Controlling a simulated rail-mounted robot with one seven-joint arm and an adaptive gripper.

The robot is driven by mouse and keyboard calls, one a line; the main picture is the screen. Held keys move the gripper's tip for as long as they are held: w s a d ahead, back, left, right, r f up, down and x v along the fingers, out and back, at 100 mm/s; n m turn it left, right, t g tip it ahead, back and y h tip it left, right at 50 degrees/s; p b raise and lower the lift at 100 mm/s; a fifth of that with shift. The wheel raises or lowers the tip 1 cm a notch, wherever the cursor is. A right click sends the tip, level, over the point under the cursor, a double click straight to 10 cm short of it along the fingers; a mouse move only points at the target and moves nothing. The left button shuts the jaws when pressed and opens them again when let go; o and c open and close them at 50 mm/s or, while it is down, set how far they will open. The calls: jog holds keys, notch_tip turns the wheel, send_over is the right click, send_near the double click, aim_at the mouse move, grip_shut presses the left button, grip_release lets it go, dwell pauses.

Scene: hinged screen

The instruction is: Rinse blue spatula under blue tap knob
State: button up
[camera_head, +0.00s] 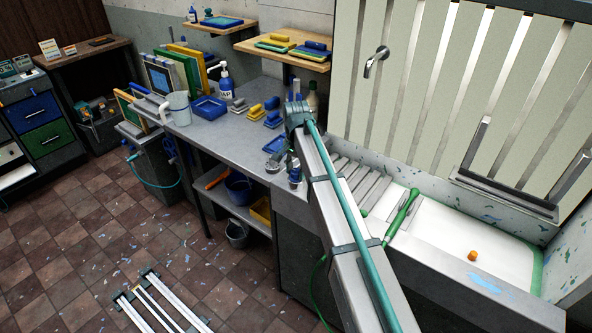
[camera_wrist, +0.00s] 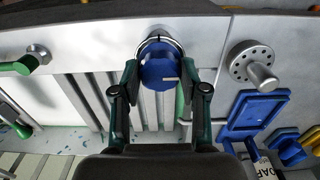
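In the wrist view a round blue knob (camera_wrist: 159,68) in a chrome collar shows between the two fingers of my gripper (camera_wrist: 160,78). The fingers stand apart, one on each side of the knob, with small gaps visible; I cannot tell the distance in depth. No blue spatula can be told for sure among the small blue tools.
The bench (camera_head: 215,133) holds a blue tray (camera_head: 209,108), a soap bottle (camera_head: 226,85), a white jug (camera_head: 176,108) and several blue and yellow tools. The white sink (camera_head: 450,228) at right holds an orange piece (camera_head: 472,256); a green handle (camera_head: 403,213) lies at its left edge.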

aim_at(296, 171)
jog(key=c, duration=0.3)
jog(key=shift+n, duration=1.7)
jog(key=o, duration=1.1)
jog(key=shift+o, duration=0.2)
notch_tip(296, 171, up, 12)
jog(key=shift+c, duration=1.3)
